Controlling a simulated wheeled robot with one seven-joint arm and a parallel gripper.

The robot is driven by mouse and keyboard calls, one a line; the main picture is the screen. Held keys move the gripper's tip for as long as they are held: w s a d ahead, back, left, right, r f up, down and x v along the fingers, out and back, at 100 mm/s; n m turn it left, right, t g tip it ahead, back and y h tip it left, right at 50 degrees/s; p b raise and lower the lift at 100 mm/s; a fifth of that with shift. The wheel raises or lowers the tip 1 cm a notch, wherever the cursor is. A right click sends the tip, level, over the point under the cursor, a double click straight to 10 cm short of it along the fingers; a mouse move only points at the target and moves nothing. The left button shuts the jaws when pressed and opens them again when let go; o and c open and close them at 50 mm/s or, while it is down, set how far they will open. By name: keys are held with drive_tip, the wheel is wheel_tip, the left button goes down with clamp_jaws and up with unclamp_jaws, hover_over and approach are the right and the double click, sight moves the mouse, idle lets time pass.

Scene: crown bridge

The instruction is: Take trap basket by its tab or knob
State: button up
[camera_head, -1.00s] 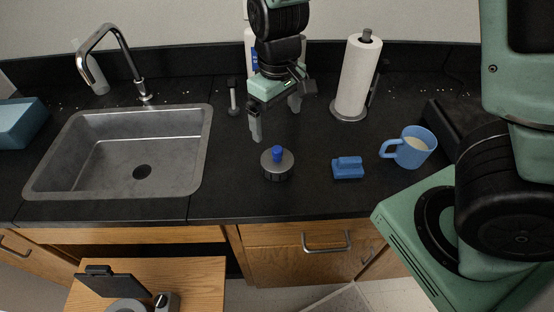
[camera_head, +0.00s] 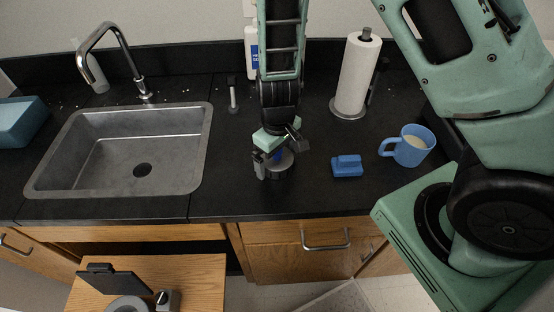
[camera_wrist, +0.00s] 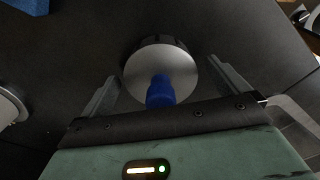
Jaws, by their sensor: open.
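The trap basket (camera_head: 283,168) is a round grey metal piece with a dark ribbed rim and a blue knob on top. It stands on the black counter, right of the sink. In the wrist view the basket (camera_wrist: 180,68) is in the upper middle, with its blue knob (camera_wrist: 160,92) pointing toward my gripper. My gripper (camera_head: 277,164) is low over the basket and partly hides it. In the wrist view my gripper (camera_wrist: 168,85) is open, with one finger on each side of the knob. Neither finger visibly touches the knob.
A blue sponge-like block (camera_head: 347,167) lies right of the basket. A blue mug (camera_head: 409,146) with pale contents and a paper towel roll (camera_head: 357,76) stand farther right. The sink (camera_head: 67,168) is at left. Bare counter lies in front of the basket.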

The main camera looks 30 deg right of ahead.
drive_tip(key=c, duration=1.2)
